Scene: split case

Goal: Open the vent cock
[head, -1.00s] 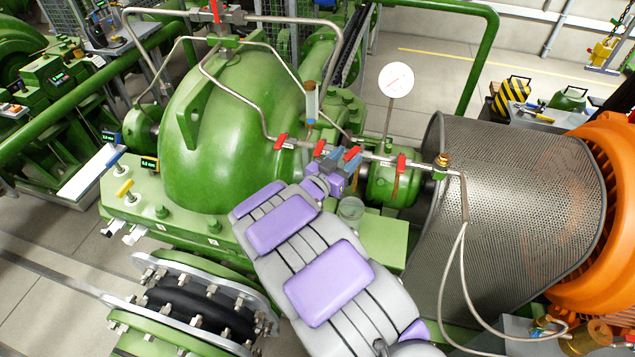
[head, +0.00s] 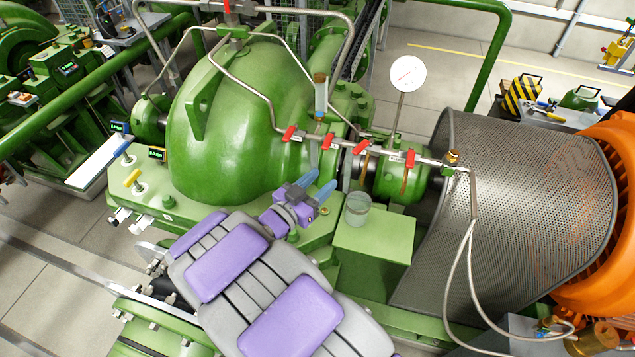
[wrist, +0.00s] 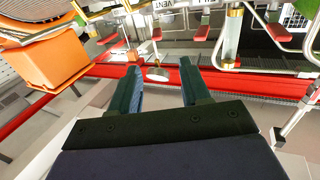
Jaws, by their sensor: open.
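Several red-handled cocks sit along a thin steel pipe beside the green pump casing in the head view: a first red handle (head: 289,133), a second (head: 327,142), a third (head: 361,148) and a fourth (head: 410,158). Their labels are too small to read there. In the wrist view a white VENT label (wrist: 172,11) shows at the top, with a red handle (wrist: 157,33) just below it. I cannot match it surely to one head-view handle. My gripper (head: 316,186) is open and empty, apart from and below the pipe. Its two fingers (wrist: 160,78) also show in the wrist view.
A round white gauge (head: 408,73) stands above the pipe. A clear cup (head: 357,209) stands on the green base below it. A small sight glass (head: 321,97) rises from the pipe. A perforated guard (head: 510,210) lies to the right. A red rail (wrist: 240,82) crosses the wrist view.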

